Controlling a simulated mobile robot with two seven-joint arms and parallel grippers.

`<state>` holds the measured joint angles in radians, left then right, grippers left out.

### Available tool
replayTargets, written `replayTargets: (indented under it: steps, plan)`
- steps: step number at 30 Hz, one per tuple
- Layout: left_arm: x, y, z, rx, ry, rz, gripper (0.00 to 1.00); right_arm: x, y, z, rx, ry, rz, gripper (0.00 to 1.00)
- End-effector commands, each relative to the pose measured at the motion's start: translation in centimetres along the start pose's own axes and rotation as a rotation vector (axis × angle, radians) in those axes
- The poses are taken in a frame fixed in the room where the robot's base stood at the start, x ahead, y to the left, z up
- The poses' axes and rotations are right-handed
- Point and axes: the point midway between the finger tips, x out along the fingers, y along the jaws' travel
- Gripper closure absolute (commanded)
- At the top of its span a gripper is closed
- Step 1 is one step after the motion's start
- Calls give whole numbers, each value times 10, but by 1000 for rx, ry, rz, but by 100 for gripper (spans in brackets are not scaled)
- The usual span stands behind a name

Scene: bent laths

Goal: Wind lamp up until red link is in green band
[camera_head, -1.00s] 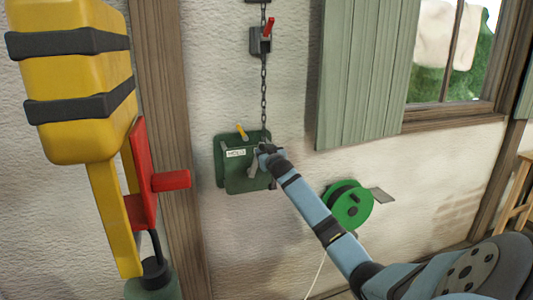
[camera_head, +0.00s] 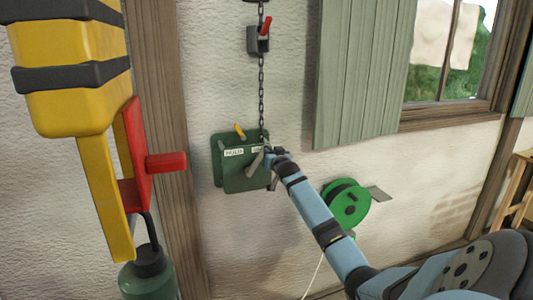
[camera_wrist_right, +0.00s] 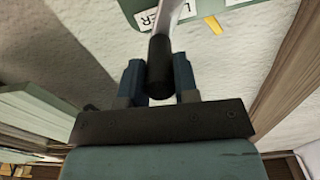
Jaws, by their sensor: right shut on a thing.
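A green winch box (camera_head: 240,177) is fixed to the white wall, with a yellow lever (camera_head: 240,130) at its top and a label reading HOLD. A second label is partly covered. A grey crank arm (camera_head: 255,163) sits on its front. My right gripper (camera_head: 274,157) is shut on the crank's black handle (camera_wrist_right: 160,68), which stands between its fingers in the right wrist view. A chain (camera_head: 261,95) runs up from the winch past a grey bracket (camera_head: 254,42) with a red piece (camera_head: 265,25). I cannot make out a lamp, green band or separate red link. My left gripper is not in view.
A yellow body with black bands and a red plate (camera_head: 136,150) is close at the left, beside a wooden post (camera_head: 168,90). A green reel (camera_head: 346,204) is on the wall to the right of my forearm. A shutter (camera_head: 358,75) and window are at upper right.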

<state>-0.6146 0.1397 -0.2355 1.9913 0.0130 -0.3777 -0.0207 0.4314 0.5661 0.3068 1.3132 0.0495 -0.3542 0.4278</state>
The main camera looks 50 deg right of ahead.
Motion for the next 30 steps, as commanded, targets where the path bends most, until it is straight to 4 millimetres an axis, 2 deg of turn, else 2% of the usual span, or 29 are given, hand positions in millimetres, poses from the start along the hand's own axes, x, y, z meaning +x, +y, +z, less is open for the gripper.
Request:
replayTargets:
  steps: [12,29,30]
  plan:
    - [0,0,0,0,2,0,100,0,23,16,221,-3,2,100]
    - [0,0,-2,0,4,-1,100,0,26,20,258,-4,2,100]
    - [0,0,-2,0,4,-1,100,0,26,20,258,-4,2,67]
